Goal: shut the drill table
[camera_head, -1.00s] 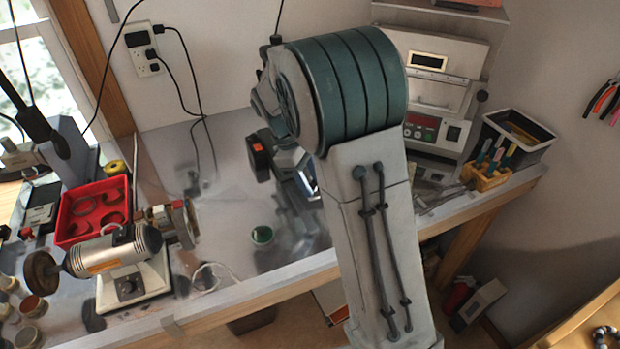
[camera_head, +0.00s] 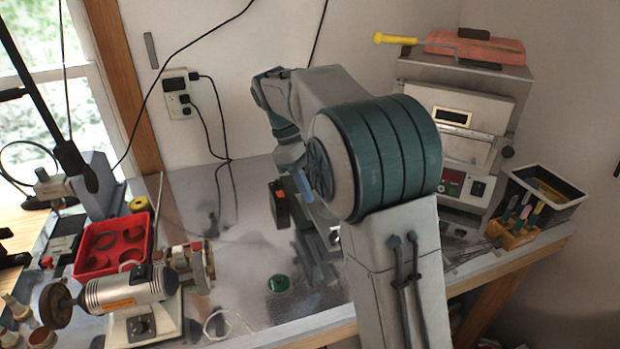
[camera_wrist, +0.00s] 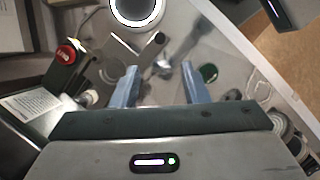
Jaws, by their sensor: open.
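A small bench machine, which looks like the drill (camera_head: 278,203), stands on the metal-topped bench behind my arm in the head view. My arm hides much of it. In the wrist view, its red button (camera_wrist: 66,54) is at the left, and a bright ring (camera_wrist: 135,10) is at the top. Grey metal parts (camera_wrist: 110,52) lie below the ring; I cannot tell which is the drill table or how it is set. My gripper (camera_wrist: 160,85) is open, its two blue-grey fingers apart above the bench, with nothing visibly held between them.
A red tray (camera_head: 115,246) and a silver motor tool (camera_head: 125,290) stand at the left of the bench. A green-topped round item (camera_head: 279,284) lies near the front edge. A furnace-like box (camera_head: 455,150) and a black bin (camera_head: 545,190) stand at right.

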